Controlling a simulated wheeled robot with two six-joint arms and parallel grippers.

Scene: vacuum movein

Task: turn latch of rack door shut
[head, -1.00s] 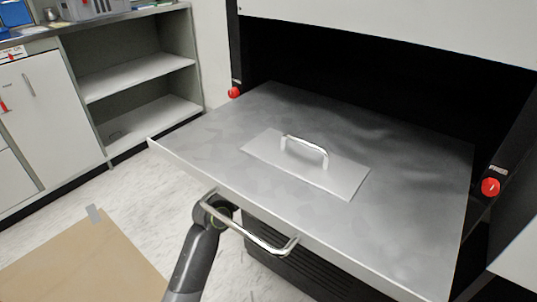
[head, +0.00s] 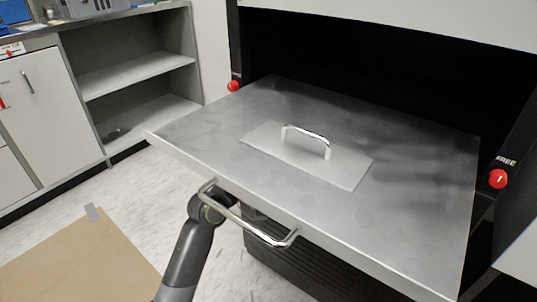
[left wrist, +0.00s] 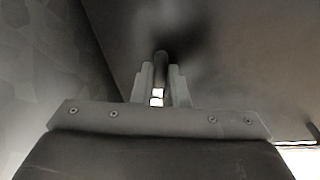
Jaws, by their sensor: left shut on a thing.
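The rack door is a wide grey metal panel (head: 210,135), folded out nearly flat in front of the dark rack opening. A bar handle (head: 262,234) runs along its front edge. My left gripper (head: 210,207) is shut on the left end of this handle, largely hidden by the arm. The left wrist view shows its two fingers (left wrist: 160,85) around the bar. A red latch knob (head: 498,179) sits on the right post, with a label above that seems to read FREE. Another red knob (head: 234,86) is on the left post. My right gripper is not in view.
A second silver handle (head: 307,138) stands on a plate in the panel's middle. A cabinet with open shelves (head: 135,70) is at the left. A brown sheet (head: 75,260) lies on the floor at lower left. Floor between them is clear.

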